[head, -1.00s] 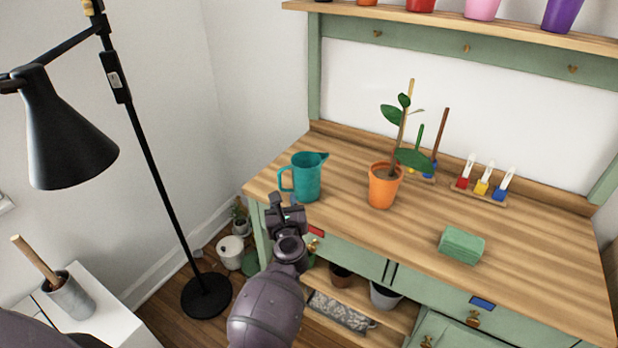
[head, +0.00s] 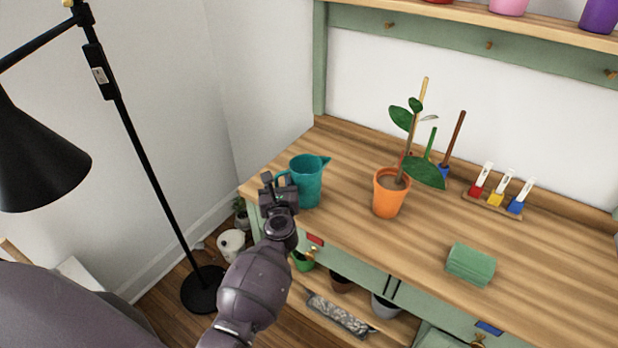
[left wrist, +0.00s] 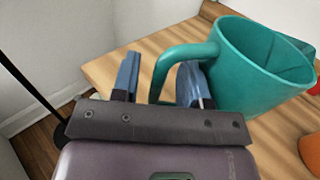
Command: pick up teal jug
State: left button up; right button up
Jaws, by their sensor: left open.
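The teal jug (head: 308,182) stands upright on the wooden bench top near its left end, its spout pointing right and its handle toward the left. My left gripper (head: 273,183) is at the jug's handle side. In the left wrist view the jug (left wrist: 262,70) fills the upper right, and its handle (left wrist: 172,62) reaches down between the open fingers of my gripper (left wrist: 157,80). The right finger is close to the jug's body; I cannot tell whether it touches. The left finger is clear of the handle. My right gripper is not in view.
An orange pot (head: 389,196) with a leafy plant stands right of the jug. A green block (head: 470,264) and a rack of colored brushes (head: 495,202) are farther right. A black floor lamp (head: 140,150) stands left. Bare bench top (head: 345,225) lies in front of the pot.

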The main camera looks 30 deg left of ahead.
pick_arm(q)
jog(key=shift+s+r, duration=0.1)
jog(key=shift+s, duration=0.05)
jog(key=c, duration=0.7)
grip_shut()
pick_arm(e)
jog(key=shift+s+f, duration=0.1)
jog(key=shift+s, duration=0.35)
pick_arm(q)
jog(key=shift+r, duration=0.1)
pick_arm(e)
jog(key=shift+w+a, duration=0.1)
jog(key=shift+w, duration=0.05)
